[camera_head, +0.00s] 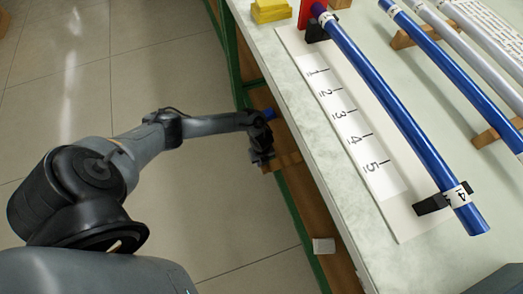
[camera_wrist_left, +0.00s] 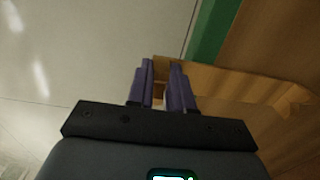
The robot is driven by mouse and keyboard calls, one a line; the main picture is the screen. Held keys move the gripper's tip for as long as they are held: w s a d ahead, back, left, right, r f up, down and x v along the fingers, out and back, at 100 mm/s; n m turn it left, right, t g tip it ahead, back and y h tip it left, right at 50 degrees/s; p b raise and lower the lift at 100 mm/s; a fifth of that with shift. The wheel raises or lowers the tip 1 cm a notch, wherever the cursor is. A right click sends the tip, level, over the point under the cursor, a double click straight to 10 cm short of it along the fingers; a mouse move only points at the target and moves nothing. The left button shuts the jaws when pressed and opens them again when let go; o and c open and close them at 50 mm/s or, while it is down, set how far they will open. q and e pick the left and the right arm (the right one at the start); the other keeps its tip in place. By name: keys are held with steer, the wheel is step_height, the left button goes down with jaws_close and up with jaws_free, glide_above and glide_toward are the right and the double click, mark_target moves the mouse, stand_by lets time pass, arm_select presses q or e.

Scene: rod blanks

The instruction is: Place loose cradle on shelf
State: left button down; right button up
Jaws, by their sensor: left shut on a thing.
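My left gripper (camera_head: 263,158) is beside the table's left edge, below the tabletop, by the wooden shelf (camera_head: 302,205) under it. In the left wrist view, its two fingers (camera_wrist_left: 161,75) are shut on a light wooden piece, which looks like the loose cradle (camera_wrist_left: 235,80). The cradle also shows in the head view (camera_head: 290,159), sticking out to the right of the gripper. It is over or at the shelf edge; I cannot tell whether it touches the shelf. My right gripper is not in view.
The table (camera_head: 300,100) carries a blue rod (camera_head: 385,95) on black supports over a numbered white sheet (camera_head: 376,185). More rods rest on wooden cradles (camera_head: 487,137) at right. A green frame post (camera_head: 301,222) runs along the shelf. A pale block (camera_head: 323,245) sits lower on the shelf.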

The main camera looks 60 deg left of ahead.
arm_select(q)
steer(key=c, duration=1)
jaws_free()
steer(key=shift+f, duration=0.1)
